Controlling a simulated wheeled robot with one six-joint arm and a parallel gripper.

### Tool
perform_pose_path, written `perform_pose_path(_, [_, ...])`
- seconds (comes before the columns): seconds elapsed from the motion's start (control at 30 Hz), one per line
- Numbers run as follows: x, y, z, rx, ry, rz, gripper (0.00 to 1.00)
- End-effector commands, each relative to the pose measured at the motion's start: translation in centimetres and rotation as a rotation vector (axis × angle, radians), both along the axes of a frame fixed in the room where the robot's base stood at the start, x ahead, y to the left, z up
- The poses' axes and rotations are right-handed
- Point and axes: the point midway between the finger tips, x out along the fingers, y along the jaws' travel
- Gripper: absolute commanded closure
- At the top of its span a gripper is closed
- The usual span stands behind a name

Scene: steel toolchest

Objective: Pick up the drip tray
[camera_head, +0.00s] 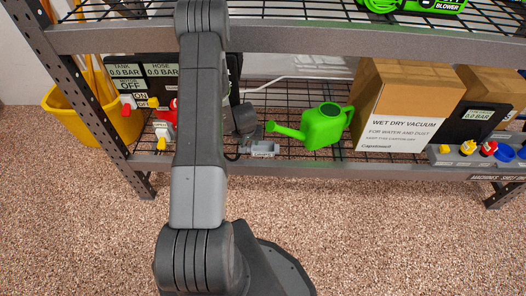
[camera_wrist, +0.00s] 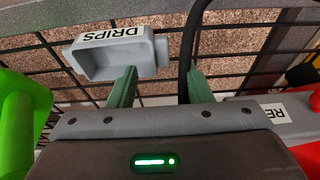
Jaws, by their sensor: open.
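The drip tray (camera_wrist: 112,68) is a small grey open box with a "DRIPS" label, resting on the black wire shelf in the wrist view. It also shows near the shelf's front edge in the head view (camera_head: 264,150). My gripper (camera_wrist: 158,78) is open, its two green fingers spread apart. The left finger is at or close to the tray's near right side; I cannot tell whether it touches. The right finger is clear of the tray, and nothing is held. In the head view my arm partly hides the shelf to the left of the tray.
A green watering can (camera_head: 324,126) stands just right of the tray in the head view. A wet dry vacuum box (camera_head: 405,105) stands further right. A black cable (camera_wrist: 190,50) runs past the tray in the wrist view. The upper shelf's beam (camera_head: 330,38) crosses above. A yellow bucket (camera_head: 75,118) is at left.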

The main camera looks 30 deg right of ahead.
Motion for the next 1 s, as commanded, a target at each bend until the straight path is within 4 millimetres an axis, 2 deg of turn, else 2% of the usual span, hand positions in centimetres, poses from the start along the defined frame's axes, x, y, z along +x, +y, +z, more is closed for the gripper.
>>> perform_pose_path(0.03, [0.0,0.0,-1.1,0.000,0.001,0.001,0.55])
perform_pose_path(0.3, [0.6,-0.2,-4.0,0.000,0.001,0.002,0.55])
perform_pose_path(0.53, [0.7,-0.2,-4.0,-0.001,0.000,0.002,0.55])
perform_pose_path(0.57, [0.7,-0.2,-4.0,-0.001,0.000,0.002,0.56])
perform_pose_path(0.7, [0.7,-0.2,-4.0,-0.001,0.000,0.002,0.84])
perform_pose_path(0.8, [0.7,-0.2,-4.0,0.000,0.000,0.001,1.00])
perform_pose_path(1.0, [0.7,-0.2,-4.0,0.000,0.000,0.001,1.00])
